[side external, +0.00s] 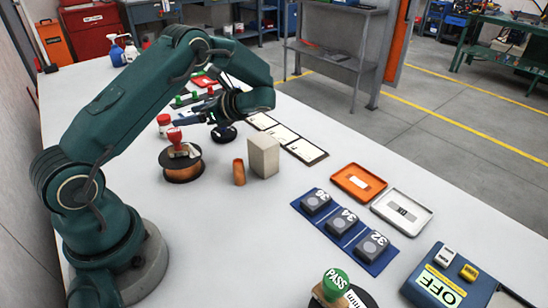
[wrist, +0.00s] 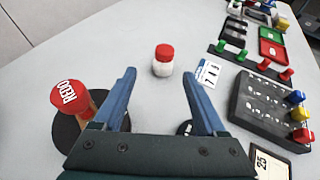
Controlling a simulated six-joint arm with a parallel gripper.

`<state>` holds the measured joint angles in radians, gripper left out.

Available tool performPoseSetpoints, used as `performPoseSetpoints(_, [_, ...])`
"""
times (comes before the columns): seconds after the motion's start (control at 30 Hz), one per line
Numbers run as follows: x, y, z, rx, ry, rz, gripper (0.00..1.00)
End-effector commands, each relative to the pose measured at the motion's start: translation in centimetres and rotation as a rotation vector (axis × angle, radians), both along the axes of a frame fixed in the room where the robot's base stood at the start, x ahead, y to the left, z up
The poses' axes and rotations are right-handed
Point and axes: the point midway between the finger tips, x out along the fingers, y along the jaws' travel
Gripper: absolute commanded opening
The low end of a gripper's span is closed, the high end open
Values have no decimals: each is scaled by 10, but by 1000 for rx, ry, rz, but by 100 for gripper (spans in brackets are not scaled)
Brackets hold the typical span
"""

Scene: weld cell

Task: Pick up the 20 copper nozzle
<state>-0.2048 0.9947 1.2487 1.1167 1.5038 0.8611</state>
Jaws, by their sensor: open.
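A small copper-coloured cylinder (side external: 239,172) stands on the white table beside a beige block in the side view. No number is legible on it, so I cannot tell whether it is the 20 copper nozzle. It does not show in the wrist view. My gripper (wrist: 159,74) is open, with its two blue fingers apart and nothing held between them. In the side view my gripper (side external: 207,115) is low over the table, behind and left of the copper cylinder. A white jar with a red cap (wrist: 163,60) shows beyond the fingertips.
A black rack (wrist: 270,108) with coloured pegs lies right. The beige block (side external: 263,156), blue tray (side external: 378,264) and green PASS stamp (side external: 335,281) occupy the table's front.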

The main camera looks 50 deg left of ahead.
Motion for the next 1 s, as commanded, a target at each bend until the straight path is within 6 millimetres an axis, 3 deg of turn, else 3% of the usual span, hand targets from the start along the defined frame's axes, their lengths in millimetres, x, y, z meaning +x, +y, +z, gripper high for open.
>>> performPoseSetpoints(0.37, [0, 0, 0, 0, 0, 0, 74])
performPoseSetpoints(0.4, [0, 0, 0, 0, 0, 0, 70])
performPoseSetpoints(0.5, [0, 0, 0, 0, 0, 0, 37])
performPoseSetpoints(0.83, [0, 0, 2, 0, -1, 0, 37])
performPoseSetpoints(1.0, [0, 0, 24, 2, -6, 0, 37])
